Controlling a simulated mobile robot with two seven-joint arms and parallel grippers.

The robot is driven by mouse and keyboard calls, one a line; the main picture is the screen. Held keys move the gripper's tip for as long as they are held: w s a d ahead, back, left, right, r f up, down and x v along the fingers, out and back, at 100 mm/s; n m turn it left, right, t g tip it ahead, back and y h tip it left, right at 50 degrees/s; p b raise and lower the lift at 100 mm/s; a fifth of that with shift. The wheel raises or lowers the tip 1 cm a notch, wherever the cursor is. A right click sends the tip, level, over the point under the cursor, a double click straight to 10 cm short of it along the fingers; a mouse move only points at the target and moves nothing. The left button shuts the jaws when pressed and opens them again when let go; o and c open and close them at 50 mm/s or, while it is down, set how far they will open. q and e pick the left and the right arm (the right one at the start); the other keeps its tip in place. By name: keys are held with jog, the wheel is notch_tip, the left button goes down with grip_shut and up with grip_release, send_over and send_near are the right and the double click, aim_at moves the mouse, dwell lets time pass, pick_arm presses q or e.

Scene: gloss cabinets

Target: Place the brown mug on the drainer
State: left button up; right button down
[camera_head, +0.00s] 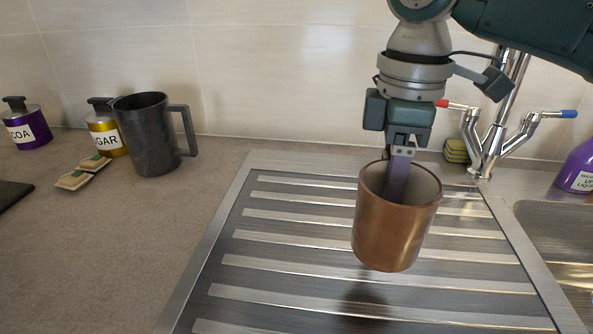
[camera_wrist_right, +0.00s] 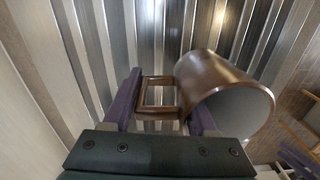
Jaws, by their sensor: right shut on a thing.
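The brown mug (camera_head: 393,230) is a copper-brown cup, held roughly upright with a slight tilt above the ridged metal drainer (camera_head: 300,264). A dark shadow lies on the drainer beneath it, so it looks apart from the surface. My right gripper (camera_head: 399,178) comes down from above and is shut on the mug; a purple finger shows at the rim opening. In the right wrist view the mug (camera_wrist_right: 226,100) is beside the right finger, and its square handle (camera_wrist_right: 158,96) lies between the two fingers. The exact contact is partly hidden. My left gripper is not in view.
A dark grey jug (camera_head: 148,136), a sugar tin (camera_head: 106,135), a cocoa tin (camera_head: 27,128) and small packets (camera_head: 82,173) stand on the left counter. The tap (camera_head: 487,135), a sponge (camera_head: 456,151), the sink (camera_head: 560,235) and a purple bottle (camera_head: 579,169) are right. The drainer looks clear.

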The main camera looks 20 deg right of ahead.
notch_tip(320, 180, down, 6)
jog(key=shift+f+b, duration=0.1)
jog(key=shift+b, duration=0.35)
jog(key=shift+c, duration=1)
grip_release()
jog(key=r, duration=0.5)
jog(key=r+p, duration=0.1)
jog(key=r, duration=0.4)
jog(key=shift+w+r+p, duration=0.2)
jog(key=shift+r+p, duration=0.1)
jog(key=shift+r, duration=0.1)
jog(key=shift+d+r, duration=0.1)
jog(key=shift+r, duration=0.6)
